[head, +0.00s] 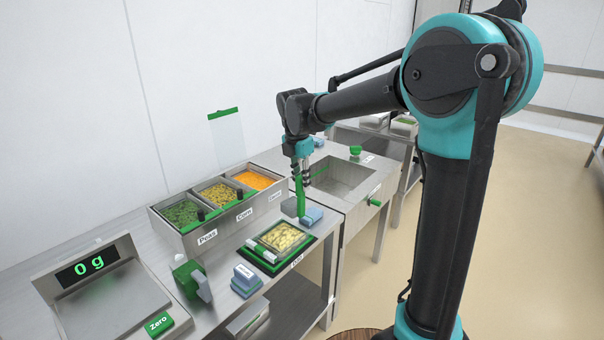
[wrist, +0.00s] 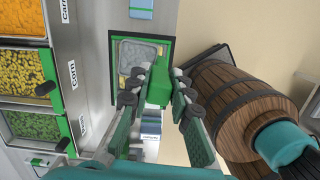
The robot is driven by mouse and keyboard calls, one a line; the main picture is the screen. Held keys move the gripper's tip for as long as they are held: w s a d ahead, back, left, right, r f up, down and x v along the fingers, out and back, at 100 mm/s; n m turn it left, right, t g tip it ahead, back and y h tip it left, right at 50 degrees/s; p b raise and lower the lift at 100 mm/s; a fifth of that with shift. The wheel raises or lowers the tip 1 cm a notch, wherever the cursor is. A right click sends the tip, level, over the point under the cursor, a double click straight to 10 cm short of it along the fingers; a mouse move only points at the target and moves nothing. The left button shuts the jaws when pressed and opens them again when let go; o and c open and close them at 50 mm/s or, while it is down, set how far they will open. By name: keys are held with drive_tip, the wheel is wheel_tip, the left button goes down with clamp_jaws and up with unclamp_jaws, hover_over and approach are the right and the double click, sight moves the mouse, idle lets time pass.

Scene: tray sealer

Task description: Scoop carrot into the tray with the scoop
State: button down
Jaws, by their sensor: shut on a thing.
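My gripper (head: 300,174) is shut on the green handle of the scoop (head: 300,198); the handle also shows between the fingers in the wrist view (wrist: 159,90). The scoop hangs down, its grey pan a little above the counter near the tray's far side. The tray (head: 304,240) sits on a dark green mat and holds pale yellow pieces. In the wrist view the grey pan hides most of the tray. The carrot (head: 258,180) lies orange in the farthest of three bins, left of my gripper; part of it shows in the wrist view (wrist: 25,15).
Bins of corn (head: 219,194) and peas (head: 183,213) stand nearer. A scale (head: 100,300) reading 0 g is at front left. Blue blocks (head: 312,216) (head: 246,280) lie around the tray. A sink (head: 342,175) is behind. A wooden barrel (wrist: 235,95) stands right of the counter.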

sight(297, 195)
drive_tip(key=shift+a, duration=0.1)
drive_tip(key=shift+s+a, duration=0.1)
drive_tip(key=shift+a, duration=0.1)
drive_tip(key=shift+s+a+f+t+h, duration=0.4)
drive_tip(key=shift+s+a+t+h, duration=0.1)
drive_tip(key=shift+t+h, duration=0.2)
drive_tip(key=shift+s+a+f+t+h, duration=0.35)
drive_tip(key=shift+s+a+t+h, duration=0.2)
drive_tip(key=shift+t, duration=0.25)
drive_tip(key=shift+d, duration=0.1)
drive_tip(key=shift+s+a+f+t+h, duration=0.4)
drive_tip(key=shift+s+a+t+h, duration=0.25)
drive_tip(key=shift+t+h, duration=0.1)
drive_tip(key=shift+s+a+f+t+h, duration=0.45)
drive_tip(key=shift+s+a+t+h, duration=0.2)
drive_tip(key=shift+h, duration=0.1)
drive_tip(key=shift+s+a+f+t+h, duration=0.4)
drive_tip(key=shift+s+a+t+h, duration=0.2)
drive_tip(key=shift+t+h, duration=0.15)
drive_tip(key=shift+d, duration=0.1)
